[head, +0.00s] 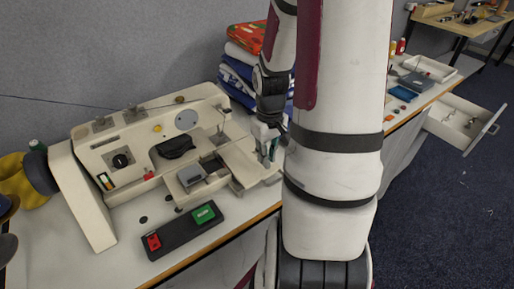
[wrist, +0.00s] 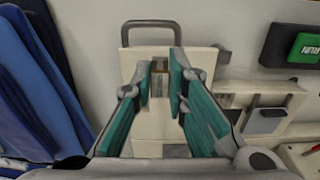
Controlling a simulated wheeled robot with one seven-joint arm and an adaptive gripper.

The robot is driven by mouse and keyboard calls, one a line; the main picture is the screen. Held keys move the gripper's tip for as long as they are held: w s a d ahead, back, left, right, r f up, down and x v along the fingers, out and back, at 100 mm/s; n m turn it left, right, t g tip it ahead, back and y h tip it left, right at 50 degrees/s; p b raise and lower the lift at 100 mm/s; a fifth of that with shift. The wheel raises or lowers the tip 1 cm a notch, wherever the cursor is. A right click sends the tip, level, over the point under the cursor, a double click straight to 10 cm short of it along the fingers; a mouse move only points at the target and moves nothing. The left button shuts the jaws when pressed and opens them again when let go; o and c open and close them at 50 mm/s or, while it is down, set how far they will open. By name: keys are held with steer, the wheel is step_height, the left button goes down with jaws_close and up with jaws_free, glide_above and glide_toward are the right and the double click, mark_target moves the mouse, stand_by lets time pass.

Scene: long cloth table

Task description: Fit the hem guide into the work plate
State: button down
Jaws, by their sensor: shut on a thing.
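My gripper (head: 269,150) points down over the right end of the sewing machine; its teal fingers also show in the wrist view (wrist: 161,84). The fingers are shut on a small pale piece with a brownish part (wrist: 160,67), which I take as the hem guide. The fingers and the pale background hide much of its outline. The cream work plate (head: 245,162) extends from the machine's right end, below the gripper; in the wrist view its pale surface (wrist: 130,65) lies behind the fingers. I cannot tell whether the piece touches the plate.
The cream sewing machine (head: 140,140) stands on the table. A black control box (head: 180,232) with green and red buttons lies in front. Folded cloths (head: 240,65) are stacked behind the gripper. A grey handle (wrist: 150,24) stands beyond the plate. An open drawer (head: 465,120) juts out at right.

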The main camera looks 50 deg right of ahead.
steer(key=w+d, duration=0.1)
steer(key=w, duration=0.1)
steer(key=w+d, duration=0.2)
steer(key=w, duration=0.1)
steer(key=w+d, duration=0.1)
steer(key=w, duration=0.1)
steer(key=shift+w+d+f, duration=0.25)
steer(key=shift+d+f, duration=0.15)
steer(key=shift+f, duration=1.75)
steer(key=shift+f, duration=0.1)
steer(key=c, duration=1.6)
jaws_free()
